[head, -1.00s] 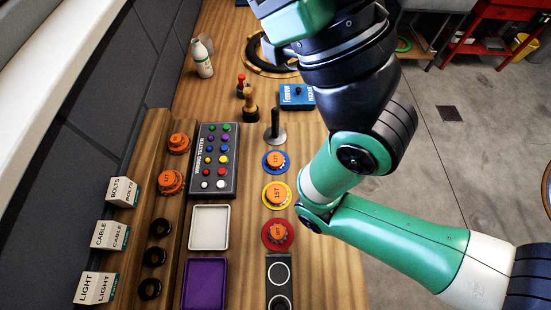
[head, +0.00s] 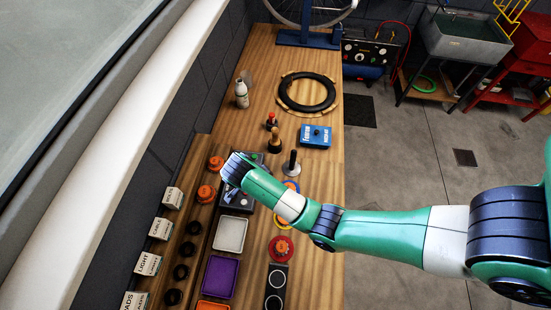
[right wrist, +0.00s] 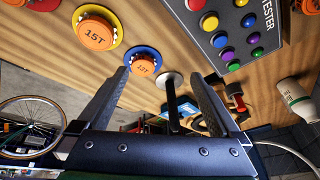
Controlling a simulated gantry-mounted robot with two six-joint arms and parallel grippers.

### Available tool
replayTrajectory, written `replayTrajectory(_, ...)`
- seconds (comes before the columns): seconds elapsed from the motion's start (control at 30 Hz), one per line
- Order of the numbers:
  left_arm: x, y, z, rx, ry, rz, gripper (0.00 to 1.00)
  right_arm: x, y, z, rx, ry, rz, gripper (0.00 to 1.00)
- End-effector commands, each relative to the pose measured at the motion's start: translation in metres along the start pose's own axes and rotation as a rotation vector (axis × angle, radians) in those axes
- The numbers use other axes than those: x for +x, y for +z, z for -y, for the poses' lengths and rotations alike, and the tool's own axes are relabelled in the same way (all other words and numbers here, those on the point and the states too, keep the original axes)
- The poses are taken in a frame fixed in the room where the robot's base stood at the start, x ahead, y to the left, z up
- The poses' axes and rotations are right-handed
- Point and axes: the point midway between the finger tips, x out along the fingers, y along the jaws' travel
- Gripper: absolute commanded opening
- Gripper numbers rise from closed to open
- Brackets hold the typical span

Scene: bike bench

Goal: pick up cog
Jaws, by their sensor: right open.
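In the right wrist view an orange cog marked 15T (right wrist: 95,34) sits on a yellow disc (right wrist: 119,42). An orange cog marked 12T (right wrist: 143,65) sits on a blue disc. My right gripper (right wrist: 158,78) is open and empty, with the 12T cog just beyond the left finger's tip. In the head view one orange cog (head: 281,246) lies on a red disc, and two more, a far one (head: 216,163) and a near one (head: 206,194), stand at the left. My right arm covers part of the yellow and blue discs there. My left gripper is out of view.
A black-handled stand (head: 291,165) is close to the right arm; it shows between the fingers in the wrist view (right wrist: 173,100). The button box (right wrist: 225,30) lies beside the discs. A white tray (head: 231,234) and purple tray (head: 220,277) are nearer. Bare wood lies near the blue box (head: 315,136).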

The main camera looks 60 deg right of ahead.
Motion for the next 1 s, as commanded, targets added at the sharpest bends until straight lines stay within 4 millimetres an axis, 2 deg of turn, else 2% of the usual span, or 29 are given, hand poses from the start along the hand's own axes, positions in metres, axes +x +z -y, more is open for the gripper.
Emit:
replayTrajectory(0.03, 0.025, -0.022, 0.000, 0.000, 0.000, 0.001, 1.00, -0.013, -0.011, -0.013, -0.020, 0.055, -0.001, 1.00)
replayTrajectory(0.1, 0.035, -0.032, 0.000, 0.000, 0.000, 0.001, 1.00, -0.013, -0.022, -0.023, -0.021, 0.087, -0.022, 1.00)
replayTrajectory(0.23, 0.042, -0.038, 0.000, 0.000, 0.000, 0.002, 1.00, -0.015, -0.030, -0.028, -0.016, 0.101, -0.029, 1.00)
replayTrajectory(0.47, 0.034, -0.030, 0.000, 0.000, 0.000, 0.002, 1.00, -0.005, -0.028, -0.028, -0.011, 0.097, -0.029, 1.00)
replayTrajectory(0.7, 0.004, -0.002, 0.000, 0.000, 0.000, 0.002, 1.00, 0.040, -0.028, -0.032, -0.009, 0.096, -0.029, 1.00)
replayTrajectory(1.0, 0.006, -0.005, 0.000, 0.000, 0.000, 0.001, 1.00, 0.056, -0.032, -0.032, -0.010, 0.095, -0.029, 1.00)
